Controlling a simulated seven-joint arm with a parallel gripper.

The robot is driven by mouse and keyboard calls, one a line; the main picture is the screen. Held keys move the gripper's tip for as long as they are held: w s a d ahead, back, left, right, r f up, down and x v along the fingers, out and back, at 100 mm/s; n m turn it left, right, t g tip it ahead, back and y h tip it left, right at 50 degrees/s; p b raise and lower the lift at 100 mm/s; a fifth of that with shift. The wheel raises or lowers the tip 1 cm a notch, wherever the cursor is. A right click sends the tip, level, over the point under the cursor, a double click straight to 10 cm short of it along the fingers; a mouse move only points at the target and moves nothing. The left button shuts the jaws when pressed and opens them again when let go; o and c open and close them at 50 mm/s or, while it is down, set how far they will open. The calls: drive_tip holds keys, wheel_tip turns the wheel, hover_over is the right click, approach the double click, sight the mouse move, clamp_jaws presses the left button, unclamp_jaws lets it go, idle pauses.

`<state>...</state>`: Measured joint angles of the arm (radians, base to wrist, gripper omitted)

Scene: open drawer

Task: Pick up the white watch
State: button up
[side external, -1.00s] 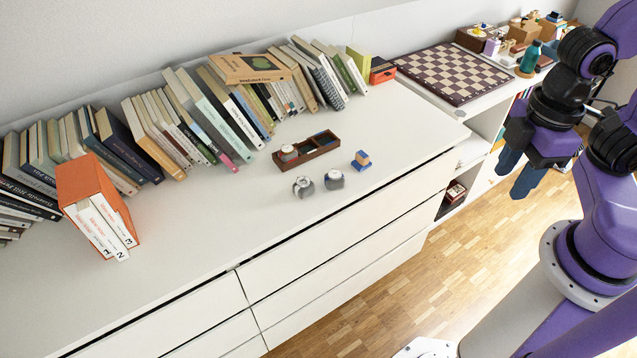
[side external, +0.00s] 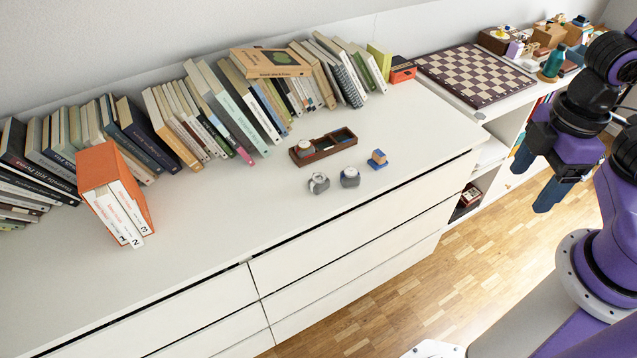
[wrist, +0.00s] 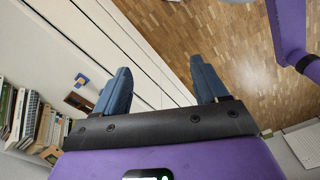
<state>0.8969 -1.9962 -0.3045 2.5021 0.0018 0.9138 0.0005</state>
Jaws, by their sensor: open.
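Several small rounded watch-like objects are on the white dresser in the side view. A silver-white one (side external: 318,183) stands at the front, beside a grey one with a pale top (side external: 350,177). A third, whitish one (side external: 305,147) sits in the left compartment of a dark brown tray (side external: 334,142). I cannot tell for sure which is the white watch. My gripper (side external: 537,177) is open and empty, with blue fingers, off the dresser's right end and well away from these objects. In the wrist view my gripper (wrist: 160,66) has its fingers apart with nothing between them.
Leaning books (side external: 240,105) line the wall, with an orange book box (side external: 115,190) at left. A chessboard (side external: 475,75) lies on the lower right shelf unit. The dresser's front middle is clear.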

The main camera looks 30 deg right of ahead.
drive_tip(key=n, duration=0.8)
hover_over(317, 178)
wheel_tip(317, 178, down, 9)
drive_tip(key=f, duration=1.1)
drive_tip(key=shift+a, duration=0.2)
drive_tip(key=shift+s+d+f, duration=0.1)
drive_tip(key=shift+f, duration=1.25)
drive_tip(key=shift+d+f, duration=0.1)
drive_tip(key=shift+f, duration=1.2)
